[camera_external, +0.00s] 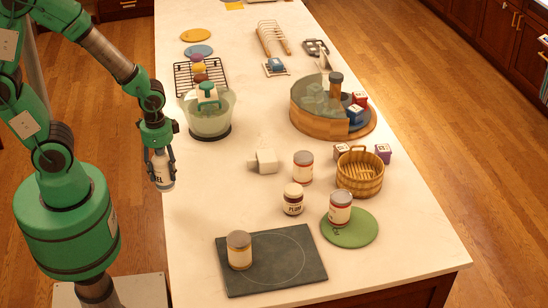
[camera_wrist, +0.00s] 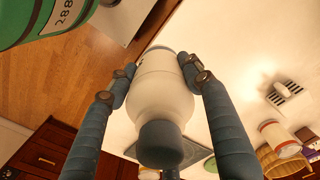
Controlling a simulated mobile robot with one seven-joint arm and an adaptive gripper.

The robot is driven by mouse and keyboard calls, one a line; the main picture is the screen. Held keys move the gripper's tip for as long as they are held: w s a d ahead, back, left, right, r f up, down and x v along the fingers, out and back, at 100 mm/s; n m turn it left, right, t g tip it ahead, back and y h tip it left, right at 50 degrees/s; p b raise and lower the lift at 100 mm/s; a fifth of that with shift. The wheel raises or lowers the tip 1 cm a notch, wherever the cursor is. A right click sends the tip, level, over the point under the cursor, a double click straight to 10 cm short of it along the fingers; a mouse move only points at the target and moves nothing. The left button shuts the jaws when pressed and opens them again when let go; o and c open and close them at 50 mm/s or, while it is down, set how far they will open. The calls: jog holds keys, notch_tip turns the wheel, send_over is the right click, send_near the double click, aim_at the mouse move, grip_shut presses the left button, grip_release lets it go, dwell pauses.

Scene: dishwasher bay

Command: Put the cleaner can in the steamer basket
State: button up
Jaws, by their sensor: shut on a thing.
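A white can with dark lettering (camera_external: 163,172), which I take as the cleaner can, is held in my gripper (camera_external: 161,156) in the external view. My gripper is shut around it, left of the counter's left edge and above floor level. In the wrist view the can (camera_wrist: 162,80) sits between both fingers, with a dark grey cap (camera_wrist: 160,146) toward the camera. The steamer basket (camera_external: 360,190) is a round wooden slatted tub with a handle, on the right part of the counter, well apart from my gripper. It also shows at the lower right of the wrist view (camera_wrist: 274,166).
Several jars and cans stand near the basket, including a can (camera_external: 303,166) and a plum jar (camera_external: 293,200). A green round mat (camera_external: 365,236) and a dark slab (camera_external: 290,277) each bear a can. A glass bowl (camera_external: 207,122) stands behind. The counter's left middle is clear.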

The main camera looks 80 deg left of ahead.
jog(key=w+r+p, duration=0.1)
jog(key=w+r, duration=0.2)
jog(key=w, duration=0.9)
jog(key=w+r+p, duration=0.2)
jog(key=w+r, duration=0.1)
jog(key=w, duration=0.8)
jog(key=w+r+p, duration=0.1)
jog(key=w+r, duration=0.3)
jog(key=w, duration=0.8)
jog(key=w+d+f+n+p, duration=0.1)
jog(key=w+f+p, duration=0.1)
jog(key=w, duration=1.4)
jog(key=w+d+f+p, duration=0.2)
jog(key=w+p, duration=0.1)
jog(key=w, duration=1.2)
jog(key=shift+w+n, duration=0.4)
jog(key=shift+f, duration=0.1)
notch_tip(320, 180, down, 6)
jog(key=p, duration=0.1)
jog(key=shift+f, duration=0.1)
